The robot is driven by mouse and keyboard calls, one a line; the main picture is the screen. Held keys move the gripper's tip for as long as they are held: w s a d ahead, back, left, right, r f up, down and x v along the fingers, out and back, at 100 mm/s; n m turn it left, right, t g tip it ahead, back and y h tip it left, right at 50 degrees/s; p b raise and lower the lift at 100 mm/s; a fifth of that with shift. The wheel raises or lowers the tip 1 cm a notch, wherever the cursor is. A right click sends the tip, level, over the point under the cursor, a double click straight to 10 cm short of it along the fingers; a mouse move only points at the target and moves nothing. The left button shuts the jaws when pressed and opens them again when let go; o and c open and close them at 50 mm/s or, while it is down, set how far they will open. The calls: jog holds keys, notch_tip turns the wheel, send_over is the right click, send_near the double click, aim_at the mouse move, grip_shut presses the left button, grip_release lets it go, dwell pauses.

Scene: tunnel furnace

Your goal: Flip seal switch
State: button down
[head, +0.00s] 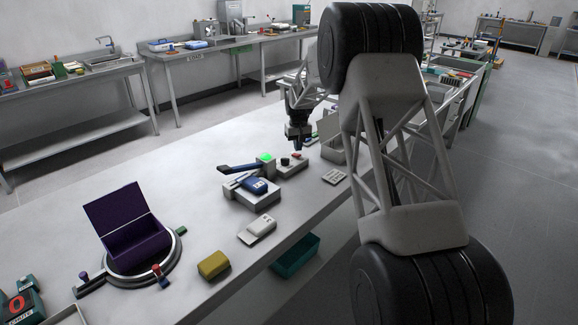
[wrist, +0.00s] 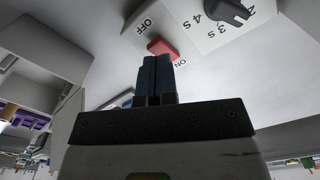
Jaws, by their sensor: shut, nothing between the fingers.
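In the wrist view a red switch (wrist: 162,47) sits on a pale panel, between the printed words OFF and ON. It is partly hidden behind my fingers. My gripper (wrist: 156,60) is shut and empty, with its dark fingertips right at the switch. I cannot tell whether they touch it or which way it is tilted. In the head view my gripper (head: 297,150) points down over the small control box (head: 291,168), close to its red part.
A black dial (wrist: 228,12) marked in seconds is beside the switch. A device with a dark lever (head: 238,169), a green light (head: 265,157) and a blue piece (head: 259,186) stands left of the box. A purple open box (head: 130,225) is farther left. The white bench between is mostly clear.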

aim_at(298, 155)
jog(key=shift+r, duration=2.25)
jog(key=shift+r, duration=0.1)
jog(key=shift+s+d+r, duration=0.1)
jog(key=shift+s+r, duration=0.25)
jog(key=shift+r, duration=0.1)
jog(key=s+d+r+m, duration=0.1)
jog(key=s+d+r, duration=0.2)
jog(key=s+r, duration=0.55)
jog(key=s+d+r+t, duration=0.15)
jog(key=s+r, duration=0.25)
jog(key=s, duration=0.9)
jog(key=s+d+r+m, duration=0.1)
jog(key=s+d+r, duration=0.2)
jog(key=s+r, duration=0.55)
jog(key=s+d+f, duration=0.1)
jog(key=s+f, duration=0.1)
jog(key=s, duration=1.1)
jog(key=s+d+f, duration=0.1)
jog(key=s+f, duration=0.2)
jog(key=s, duration=1)
jog(key=s+d+f+m+t, duration=0.1)
jog(key=s+f, duration=0.1)
jog(key=s, duration=1.1)
jog(key=shift+d+f, duration=0.3)
jog(key=shift+d, duration=0.05)
